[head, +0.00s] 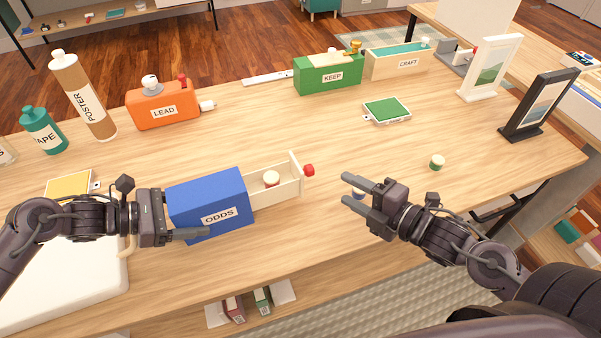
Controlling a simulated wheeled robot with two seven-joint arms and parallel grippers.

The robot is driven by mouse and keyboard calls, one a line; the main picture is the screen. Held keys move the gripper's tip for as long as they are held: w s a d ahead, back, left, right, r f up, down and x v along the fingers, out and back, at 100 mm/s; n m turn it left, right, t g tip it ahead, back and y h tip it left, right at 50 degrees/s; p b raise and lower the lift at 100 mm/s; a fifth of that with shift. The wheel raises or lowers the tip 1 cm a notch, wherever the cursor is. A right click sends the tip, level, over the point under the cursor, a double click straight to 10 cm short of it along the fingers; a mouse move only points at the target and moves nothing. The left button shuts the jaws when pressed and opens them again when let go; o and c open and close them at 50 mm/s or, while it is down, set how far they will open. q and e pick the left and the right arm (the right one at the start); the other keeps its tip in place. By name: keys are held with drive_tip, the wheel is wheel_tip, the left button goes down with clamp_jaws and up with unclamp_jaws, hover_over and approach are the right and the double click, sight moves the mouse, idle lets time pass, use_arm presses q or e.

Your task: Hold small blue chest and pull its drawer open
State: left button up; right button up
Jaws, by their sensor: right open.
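The small blue chest (208,205), labelled ODDS, stands on the wooden table left of centre. Its cream drawer (274,194) sticks well out to the right, with a red knob (309,170) on its front. A small round piece with a pale top (271,178) sits in the drawer. My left gripper (190,234) is at the chest's left end, with one finger along the near side; the other finger is hidden, so its grip cannot be confirmed. My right gripper (352,190) is open and empty, right of the knob and apart from it.
An orange LEAD box (162,112), a POSTER tube (82,95) and a teal bottle (43,131) stand at back left. A green KEEP box (328,75) and a CRAFT box (397,64) are at the back. A small green-white piece (437,162) lies right of my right gripper.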

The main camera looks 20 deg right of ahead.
use_arm(q)
drive_tip(key=o, duration=0.4)
